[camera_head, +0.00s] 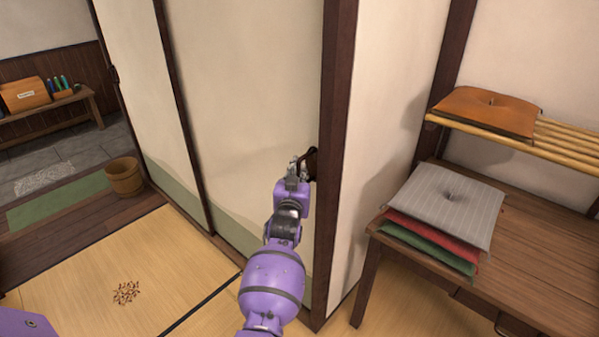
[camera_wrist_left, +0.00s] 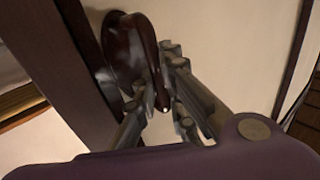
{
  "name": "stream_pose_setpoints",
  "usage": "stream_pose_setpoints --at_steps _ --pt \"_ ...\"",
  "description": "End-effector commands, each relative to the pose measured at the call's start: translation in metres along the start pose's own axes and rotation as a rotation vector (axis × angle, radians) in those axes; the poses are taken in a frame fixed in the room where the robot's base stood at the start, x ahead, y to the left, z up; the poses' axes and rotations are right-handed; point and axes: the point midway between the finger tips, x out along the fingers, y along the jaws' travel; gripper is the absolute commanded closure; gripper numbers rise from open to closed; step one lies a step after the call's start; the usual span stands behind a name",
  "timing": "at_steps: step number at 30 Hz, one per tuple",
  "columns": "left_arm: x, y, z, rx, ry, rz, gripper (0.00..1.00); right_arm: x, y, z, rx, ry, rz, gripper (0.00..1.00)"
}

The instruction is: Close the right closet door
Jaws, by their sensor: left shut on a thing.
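The right closet door (camera_head: 245,85) is a cream panel with a dark frame and a green lower band. Its dark handle (camera_head: 312,160) sits at its right edge, beside a thick dark upright. The handle also shows in the left wrist view (camera_wrist_left: 122,45) as a curved dark brown grip. My left gripper (camera_head: 298,172) is shut on the handle; its grey fingers also show around the handle's end in the left wrist view (camera_wrist_left: 160,98). My right gripper is out of view. The fingers hide part of the handle.
Another cream panel (camera_head: 140,85) stands to the left. At right, a wooden table (camera_head: 540,255) carries stacked cushions (camera_head: 445,205) below a slatted shelf (camera_head: 570,140) with an orange cushion (camera_head: 487,111). A wooden bucket (camera_head: 124,177) stands at left. Tatami in front is mostly clear.

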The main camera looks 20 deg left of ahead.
Motion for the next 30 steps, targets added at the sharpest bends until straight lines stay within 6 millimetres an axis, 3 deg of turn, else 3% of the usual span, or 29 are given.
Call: stream_pose_setpoints --at_steps 15,16,20,30 --pt "-0.0016 0.0036 0.0035 0.000 -0.004 0.005 1.00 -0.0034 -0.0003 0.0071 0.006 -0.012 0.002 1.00" --pt "-0.0017 0.0037 0.0036 0.000 -0.005 0.005 0.86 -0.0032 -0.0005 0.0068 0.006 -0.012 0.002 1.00" --pt "-0.0014 0.0034 0.0030 0.000 -0.004 0.004 0.71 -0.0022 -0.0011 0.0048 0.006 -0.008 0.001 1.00" --pt "-0.0028 0.0015 0.0008 0.000 0.000 0.002 0.71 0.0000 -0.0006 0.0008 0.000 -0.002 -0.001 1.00"
